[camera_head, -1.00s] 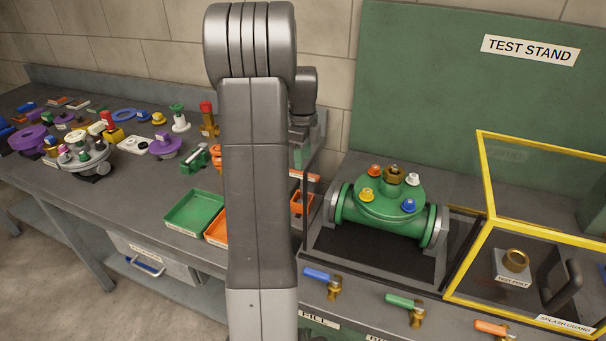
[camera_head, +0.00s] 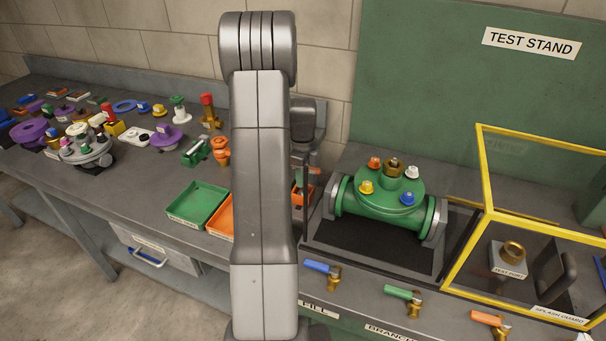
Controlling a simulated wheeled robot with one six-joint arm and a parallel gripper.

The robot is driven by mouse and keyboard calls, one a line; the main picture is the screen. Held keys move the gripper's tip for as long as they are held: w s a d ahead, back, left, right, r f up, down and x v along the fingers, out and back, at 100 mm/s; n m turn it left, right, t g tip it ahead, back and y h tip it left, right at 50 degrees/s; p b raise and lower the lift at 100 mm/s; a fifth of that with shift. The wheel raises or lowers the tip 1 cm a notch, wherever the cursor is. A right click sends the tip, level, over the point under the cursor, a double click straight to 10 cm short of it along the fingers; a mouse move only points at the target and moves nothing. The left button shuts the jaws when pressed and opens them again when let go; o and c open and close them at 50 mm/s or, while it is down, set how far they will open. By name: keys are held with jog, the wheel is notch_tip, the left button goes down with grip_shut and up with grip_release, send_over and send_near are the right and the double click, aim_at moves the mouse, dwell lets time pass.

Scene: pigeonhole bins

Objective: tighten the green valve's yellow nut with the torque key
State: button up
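The green valve (camera_head: 379,208) lies in a dark cradle on the test stand, its round top flange facing up. The yellow nut (camera_head: 366,187) sits on the near left of that flange. My arm stands upright left of the valve. My gripper is not visible; the arm hides the area behind it. I cannot make out the torque key in this view.
A green tray (camera_head: 171,214) and an orange tray (camera_head: 211,229) lie on the bench left of my arm. Many coloured parts crowd the bench beyond. A yellow-framed splash guard (camera_head: 482,185) stands right of the valve. Valves with coloured handles line the stand's front.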

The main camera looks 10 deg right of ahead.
grip_shut()
jog(key=shift+r+p, duration=0.35)
jog(key=shift+r, duration=0.35)
jog(key=shift+r+p, duration=1.8)
jog(key=shift+r, duration=1.1)
jog(key=shift+f, duration=0.1)
